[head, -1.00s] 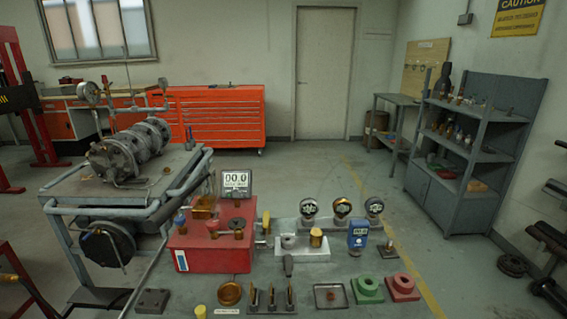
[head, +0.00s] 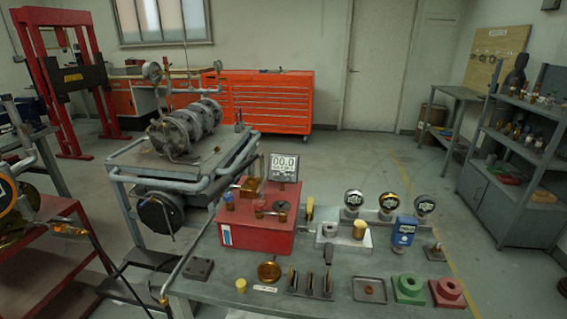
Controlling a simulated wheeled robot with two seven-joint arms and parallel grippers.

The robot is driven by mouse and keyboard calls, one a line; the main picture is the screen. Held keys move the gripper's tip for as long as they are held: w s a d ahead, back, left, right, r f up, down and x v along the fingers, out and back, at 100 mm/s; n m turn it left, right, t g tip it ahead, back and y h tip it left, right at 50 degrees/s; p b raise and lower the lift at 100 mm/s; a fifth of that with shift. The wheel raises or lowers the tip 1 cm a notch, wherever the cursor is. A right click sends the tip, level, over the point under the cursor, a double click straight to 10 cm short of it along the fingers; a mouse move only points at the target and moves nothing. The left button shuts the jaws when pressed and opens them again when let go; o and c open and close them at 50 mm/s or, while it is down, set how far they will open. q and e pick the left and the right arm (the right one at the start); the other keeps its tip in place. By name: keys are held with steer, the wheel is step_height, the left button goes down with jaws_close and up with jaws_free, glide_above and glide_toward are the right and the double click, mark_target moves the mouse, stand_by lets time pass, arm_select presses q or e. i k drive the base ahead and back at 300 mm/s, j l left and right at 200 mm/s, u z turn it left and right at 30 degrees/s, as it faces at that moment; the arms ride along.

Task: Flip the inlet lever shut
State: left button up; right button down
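A red test unit (head: 262,236) stands on the grey bench, with small blue-topped and red-topped fittings and a brass part on it. A display (head: 284,167) reading 00.0 rises behind it. A small upright yellow handle (head: 309,209) sits between the red unit and a silver valve block (head: 343,240). It may be the inlet lever, but no label is readable at this size. A dark handle (head: 328,252) shows in front of the silver block. Neither gripper is in view.
Three gauges (head: 387,206) stand behind the block, and a blue device (head: 403,231) to its right. Loose parts along the front include a brass dish (head: 269,271), a tray (head: 369,290), a green block (head: 408,289) and a red block (head: 447,292). A pipe-framed cart (head: 175,165) stands left.

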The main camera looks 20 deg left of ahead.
mark_target(57, 219)
steer(key=i+j+u, duration=0.1)
steer(key=u, duration=0.4)
steer(key=i+j+u, duration=0.1)
steer(key=u, duration=0.4)
steer(key=i+j+u, duration=0.1)
steer(key=u, duration=0.4)
steer(key=i+u, duration=0.15)
steer(key=u, duration=0.3)
steer(key=i+u, duration=0.15)
steer(key=u, duration=0.35)
steer(key=i+j, duration=0.4)
steer(key=i+j+z, duration=0.1)
steer(key=i+j, duration=0.3)
steer(key=j, duration=0.2)
